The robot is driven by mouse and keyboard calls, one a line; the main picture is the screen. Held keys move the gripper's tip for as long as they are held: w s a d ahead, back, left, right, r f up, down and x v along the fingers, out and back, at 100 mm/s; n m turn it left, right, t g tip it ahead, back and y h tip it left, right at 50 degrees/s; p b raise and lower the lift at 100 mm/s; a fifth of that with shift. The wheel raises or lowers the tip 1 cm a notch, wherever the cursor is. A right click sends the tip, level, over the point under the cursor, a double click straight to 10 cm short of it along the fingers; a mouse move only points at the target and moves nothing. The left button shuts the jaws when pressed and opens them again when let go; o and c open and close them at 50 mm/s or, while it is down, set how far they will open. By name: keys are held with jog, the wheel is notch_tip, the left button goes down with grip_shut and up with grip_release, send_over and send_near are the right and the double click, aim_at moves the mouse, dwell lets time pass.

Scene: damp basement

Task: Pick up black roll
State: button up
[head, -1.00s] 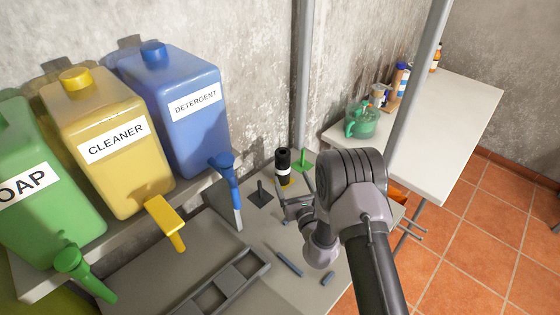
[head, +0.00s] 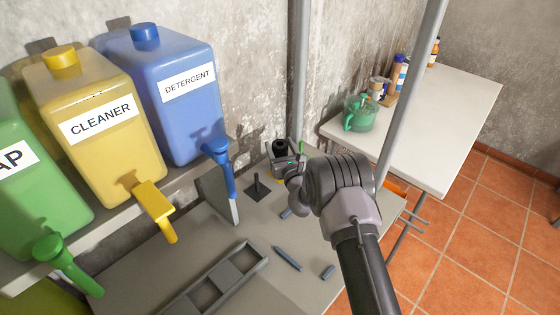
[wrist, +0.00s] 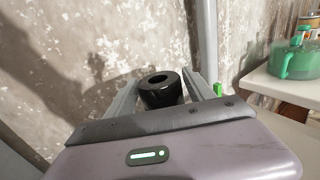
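The black roll (head: 281,146) stands upright at the back of the grey bench, near the wall, its top showing above my gripper. In the wrist view the black roll (wrist: 160,95) shows its round top with a hole, between the two fingers. My gripper (wrist: 161,80) is open, with one finger on each side of the roll. In the head view my gripper (head: 287,160) is at the roll and hides its lower part. I cannot tell whether either finger touches it.
A dark stand with a post (head: 257,188) is left of the roll. A grey tray (head: 262,262) and short blue-grey pieces (head: 287,258) lie nearer. Blue (head: 222,165) and yellow (head: 155,205) dispenser taps overhang the left. A metal pole (head: 298,70) rises behind.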

grip_shut()
